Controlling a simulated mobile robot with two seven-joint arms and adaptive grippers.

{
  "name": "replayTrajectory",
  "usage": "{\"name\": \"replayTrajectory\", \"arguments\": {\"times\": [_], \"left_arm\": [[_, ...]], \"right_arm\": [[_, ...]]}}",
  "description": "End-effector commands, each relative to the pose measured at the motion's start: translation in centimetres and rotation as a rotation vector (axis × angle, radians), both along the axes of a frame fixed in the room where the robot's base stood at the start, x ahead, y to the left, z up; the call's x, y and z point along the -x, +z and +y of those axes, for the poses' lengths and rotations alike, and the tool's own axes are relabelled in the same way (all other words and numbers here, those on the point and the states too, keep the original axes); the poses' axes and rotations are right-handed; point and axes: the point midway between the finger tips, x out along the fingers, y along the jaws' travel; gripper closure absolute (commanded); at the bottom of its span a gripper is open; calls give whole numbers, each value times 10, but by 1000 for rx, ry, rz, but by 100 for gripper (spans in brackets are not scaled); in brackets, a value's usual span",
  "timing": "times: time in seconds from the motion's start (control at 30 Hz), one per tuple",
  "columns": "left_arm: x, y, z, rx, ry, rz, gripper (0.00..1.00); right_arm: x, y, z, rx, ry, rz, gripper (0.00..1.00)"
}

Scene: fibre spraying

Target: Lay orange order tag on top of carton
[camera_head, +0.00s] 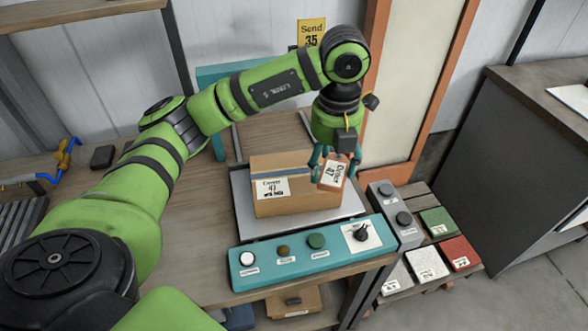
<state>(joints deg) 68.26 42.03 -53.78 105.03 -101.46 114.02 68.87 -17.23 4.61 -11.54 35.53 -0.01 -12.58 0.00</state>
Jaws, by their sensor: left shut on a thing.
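The carton (281,206) is a brown cardboard box with a white label on its front, standing on a grey plate (243,217) on the workbench. My left gripper (334,165) comes down from above at the carton's right end. It is shut on the orange order tag (333,175), which shows a white face with "Order 47" and orange edges. The tag hangs steeply tilted in front of the carton's upper right part. I cannot tell whether it touches the carton. The tag and gripper hide part of the carton's top. My right gripper is not in view.
A teal control panel (300,258) with buttons and a dial lies in front of the carton. A grey switch box (395,215) stands to its right. Several coloured blocks, including a green one (437,222) and a red one (459,253), lie on slats farther right.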

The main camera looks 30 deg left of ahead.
Motion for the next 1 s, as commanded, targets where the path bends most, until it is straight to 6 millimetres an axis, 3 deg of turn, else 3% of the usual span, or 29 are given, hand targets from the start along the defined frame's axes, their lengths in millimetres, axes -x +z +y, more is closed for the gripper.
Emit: {"name": "replayTrajectory", "arguments": {"times": [0.1,0.3,0.47,0.8,1.0], "left_arm": [[-4,7,2,4,255,1,57],[-8,12,3,7,515,3,57],[-11,5,15,7,575,8,57],[-25,-40,88,7,575,11,57],[-31,-54,114,6,571,6,57]], "right_arm": [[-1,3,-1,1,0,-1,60],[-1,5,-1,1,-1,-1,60],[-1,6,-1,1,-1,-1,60],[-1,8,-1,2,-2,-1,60],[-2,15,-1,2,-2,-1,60]]}}
